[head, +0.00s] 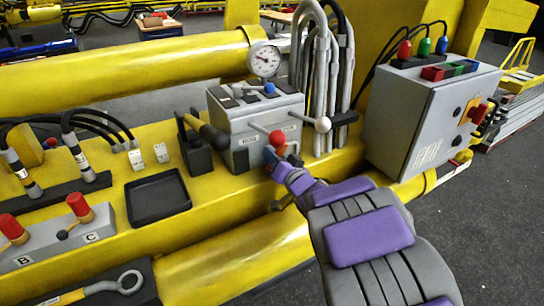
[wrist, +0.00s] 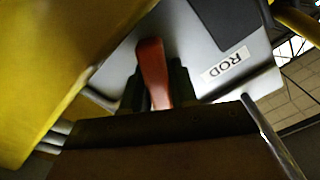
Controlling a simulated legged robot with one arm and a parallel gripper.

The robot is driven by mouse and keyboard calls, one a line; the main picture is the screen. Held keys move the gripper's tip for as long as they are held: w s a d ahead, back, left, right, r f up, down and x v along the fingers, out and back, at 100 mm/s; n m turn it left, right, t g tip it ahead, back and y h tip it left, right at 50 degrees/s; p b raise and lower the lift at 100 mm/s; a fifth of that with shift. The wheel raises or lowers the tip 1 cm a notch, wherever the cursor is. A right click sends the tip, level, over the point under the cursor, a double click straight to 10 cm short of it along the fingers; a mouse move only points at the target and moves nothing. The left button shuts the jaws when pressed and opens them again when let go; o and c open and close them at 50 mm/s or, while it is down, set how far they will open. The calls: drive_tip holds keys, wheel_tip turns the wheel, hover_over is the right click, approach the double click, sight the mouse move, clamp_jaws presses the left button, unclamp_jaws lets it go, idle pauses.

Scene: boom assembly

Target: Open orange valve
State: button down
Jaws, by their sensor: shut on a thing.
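The orange-red valve handle (wrist: 151,62) stands out from the front of a grey box, near a label reading ROD (wrist: 222,68). My gripper (wrist: 157,90) is shut on this handle, with a dark finger on each side of it. The arm reaches in from the lower right. The fingertips are small and partly hidden in the head view.
A lever with a white ball (head: 322,124) sticks out just right of the handle. Grey hoses (head: 318,80) rise behind it. A grey electrical cabinet (head: 425,120) stands to the right. A black tray (head: 157,197) and a black-handled lever (head: 205,133) are on the left.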

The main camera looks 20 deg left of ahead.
drive_tip(key=n, duration=0.1)
drive_tip(key=n+b, duration=0.1)
drive_tip(key=n, duration=0.1)
drive_tip(key=shift+d+f+n, duration=0.15)
drive_tip(key=shift+f+n, duration=0.15)
drive_tip(key=shift+f, duration=0.05)
drive_tip(key=shift+w+r+n+b, duration=0.1)
drive_tip(key=shift+n+b, duration=0.25)
drive_tip(key=shift+n, duration=1.05)
drive_tip(key=shift+r, duration=0.1)
drive_tip(key=c, duration=1)
unclamp_jaws()
drive_tip(key=shift+r, duration=0.1)
